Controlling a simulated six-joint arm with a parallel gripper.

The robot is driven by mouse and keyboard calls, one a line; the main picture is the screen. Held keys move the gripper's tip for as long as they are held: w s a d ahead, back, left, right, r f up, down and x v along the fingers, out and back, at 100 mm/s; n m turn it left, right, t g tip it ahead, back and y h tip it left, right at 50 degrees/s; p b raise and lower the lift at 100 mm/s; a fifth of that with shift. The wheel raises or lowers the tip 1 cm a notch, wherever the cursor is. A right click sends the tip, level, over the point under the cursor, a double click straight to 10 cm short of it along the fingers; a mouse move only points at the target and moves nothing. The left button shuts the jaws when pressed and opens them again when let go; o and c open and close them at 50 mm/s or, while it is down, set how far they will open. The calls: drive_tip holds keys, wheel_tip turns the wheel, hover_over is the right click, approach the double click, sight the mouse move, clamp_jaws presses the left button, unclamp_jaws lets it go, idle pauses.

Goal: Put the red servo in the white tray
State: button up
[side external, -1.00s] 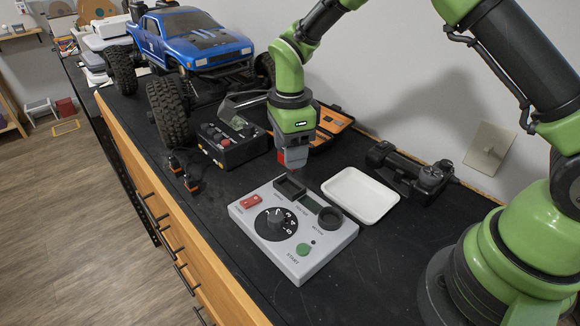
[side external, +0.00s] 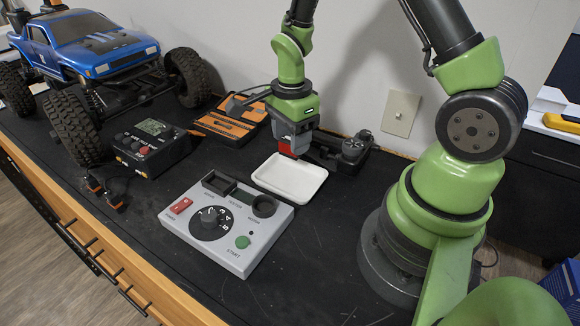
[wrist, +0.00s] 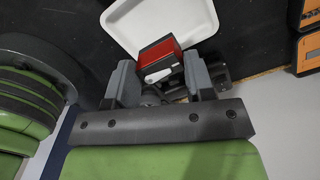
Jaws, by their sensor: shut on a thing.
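The red servo (wrist: 160,55) is a small red and black block between the two grey fingers of my gripper (wrist: 160,82) in the wrist view. In the side view my gripper (side external: 293,148) is shut on the servo (side external: 287,150), with the servo's red side showing just under the fingers. The white tray (side external: 310,190) is shallow, rectangular and empty, lying on the black bench top. The servo is held above the tray's far side. The tray (wrist: 120,22) also shows beyond the fingers in the wrist view.
A grey control box (side external: 245,255) with a dial lies in front of the tray. A black power unit (side external: 152,148) and an orange tool case (side external: 228,124) stand to the left. A black device (side external: 352,150) sits behind the tray. A blue crawler (side external: 92,45) is at the far left.

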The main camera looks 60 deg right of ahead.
drive_tip(key=shift+f, duration=3.45)
drive_tip(key=shift+f, duration=0.1)
drive_tip(key=o, duration=0.9)
